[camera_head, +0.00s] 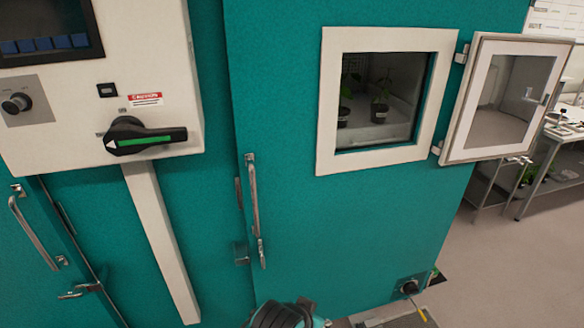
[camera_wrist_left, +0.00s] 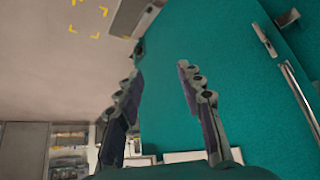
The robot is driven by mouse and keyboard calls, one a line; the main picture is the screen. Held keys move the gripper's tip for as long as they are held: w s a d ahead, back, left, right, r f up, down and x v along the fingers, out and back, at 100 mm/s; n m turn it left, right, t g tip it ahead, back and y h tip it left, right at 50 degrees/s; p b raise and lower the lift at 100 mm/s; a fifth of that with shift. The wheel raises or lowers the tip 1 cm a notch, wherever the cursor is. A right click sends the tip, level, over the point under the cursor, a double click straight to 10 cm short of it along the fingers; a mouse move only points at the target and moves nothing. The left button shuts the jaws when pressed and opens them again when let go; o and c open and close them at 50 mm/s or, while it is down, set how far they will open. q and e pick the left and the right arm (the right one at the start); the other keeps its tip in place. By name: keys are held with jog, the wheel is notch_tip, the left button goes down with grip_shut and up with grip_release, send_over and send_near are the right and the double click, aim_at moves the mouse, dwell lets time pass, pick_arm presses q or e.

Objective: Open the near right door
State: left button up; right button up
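The near right door (camera_head: 300,220) is a large teal panel with a white-framed window (camera_head: 327,100). It looks closed. Its upright metal handle (camera_head: 254,205) is on its left side. In the left wrist view a teal surface (camera_wrist_left: 240,70) fills the right, with a metal handle (camera_wrist_left: 300,98) at the right edge. My left gripper (camera_wrist_left: 161,57) is open and empty, its two fingers apart, with the handle to the right of them. A dark part of my arm shows at the bottom of the head view. My right gripper is in neither view.
A small framed window hatch (camera_head: 502,100) stands swung open on the right. A control panel with a black and green rotary switch (camera_head: 145,138) is on the left. Another teal door with a handle (camera_head: 35,235) is lower left. Open floor (camera_head: 500,260) lies on the right.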

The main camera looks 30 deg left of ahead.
pick_arm(q)
jog(key=w+a+r+n+y, duration=0.3)
jog(key=w+a+n+y, duration=0.4)
jog(key=a, duration=0.7)
jog(key=n+t+y, duration=0.2)
jog(key=n+y, duration=0.2)
jog(key=y, duration=0.4)
send_near(255, 194)
jog(key=x, duration=1.1)
grip_shut()
